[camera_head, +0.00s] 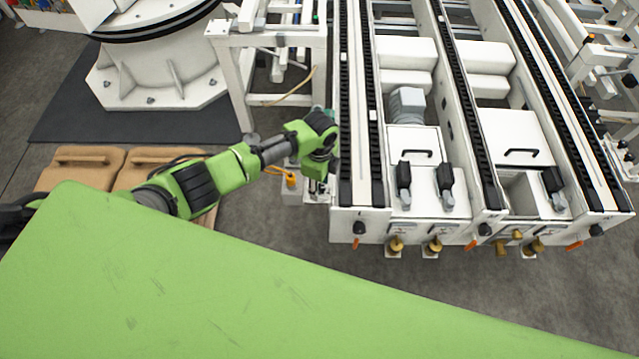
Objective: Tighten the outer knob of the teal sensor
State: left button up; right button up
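My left arm reaches in from the left, and its wrist bends down beside the left end of the white conveyor frame (345,222). My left gripper (317,186) points down there, small and dark, among small fittings. I cannot tell whether its fingers are open or shut, or whether they touch anything. A small teal patch (330,113) shows just behind the wrist; it may be part of the teal sensor, mostly hidden by my arm. The outer knob cannot be made out. My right gripper is not in view.
Brass-coloured fittings (396,245) and orange levers (472,244) stick out along the conveyor's front. An orange-topped fitting (290,180) stands left of my gripper. A white frame (237,85) and a round machine base (160,75) stand behind. Brown boxes (85,165) lie left.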

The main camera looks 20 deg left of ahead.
aim_at(320, 188)
pick_arm(q)
jog(key=shift+w, duration=0.1)
jog(key=shift+r, duration=4)
jog(key=shift+s+d, duration=0.1)
jog(key=shift+s, duration=0.1)
